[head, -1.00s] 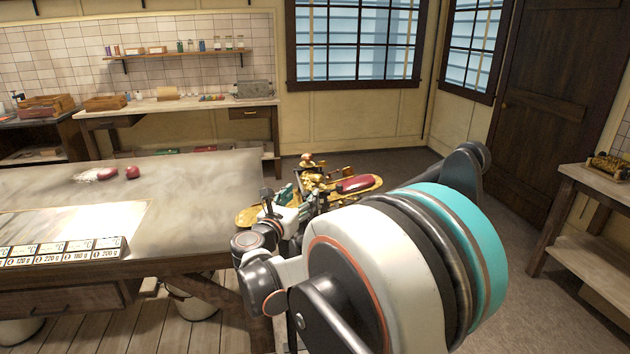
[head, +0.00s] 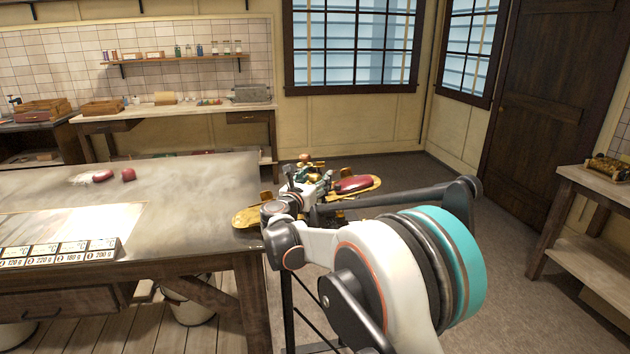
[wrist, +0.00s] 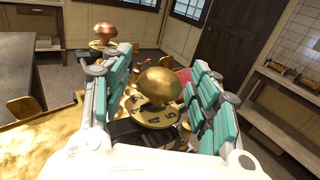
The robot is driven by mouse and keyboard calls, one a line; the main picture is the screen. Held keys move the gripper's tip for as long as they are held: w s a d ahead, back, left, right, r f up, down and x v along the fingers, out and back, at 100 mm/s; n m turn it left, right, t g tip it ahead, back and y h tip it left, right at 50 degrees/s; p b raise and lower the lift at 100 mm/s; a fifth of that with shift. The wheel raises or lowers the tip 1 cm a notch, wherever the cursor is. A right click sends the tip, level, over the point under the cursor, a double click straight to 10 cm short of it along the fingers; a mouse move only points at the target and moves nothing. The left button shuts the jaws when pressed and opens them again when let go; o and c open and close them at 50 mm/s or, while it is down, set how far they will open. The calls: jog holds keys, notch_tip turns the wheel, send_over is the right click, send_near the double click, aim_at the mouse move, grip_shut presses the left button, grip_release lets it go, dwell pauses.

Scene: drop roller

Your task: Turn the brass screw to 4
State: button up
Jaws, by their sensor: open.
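The brass screw (wrist: 160,86) shows in the wrist view as a round brass knob above a numbered dial (wrist: 150,113). Some digits on the dial are visible, but I cannot tell which number the screw is set to. My gripper (wrist: 160,88) is open, with its teal finger pads on the left and right of the knob and gaps to both. A red piece lies on the scale's right pan.
The grey-topped table (head: 200,180) is left of the scale, with red lumps (head: 103,176) and a row of weight labels (head: 60,250) on it. A coppery knob (wrist: 104,32) stands behind the fingers in the wrist view. A side bench (head: 590,195) stands right, with open floor between.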

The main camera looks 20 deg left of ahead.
jog(key=c, duration=1.1)
jog(key=n+y, duration=0.2)
jog(key=y, duration=0.2)
jog(key=n+g+y, duration=0.1)
jog(key=n+y, duration=0.2)
jog(key=y, duration=0.1)
jog(key=shift+d+g, duration=0.15)
jog(key=shift+g, duration=0.15)
jog(key=shift+n+g+y+p, duration=0.35)
jog(key=shift+n+g+y, duration=1.65)
jog(key=shift+y, duration=0.7)
jog(key=shift+n, duration=0.4)
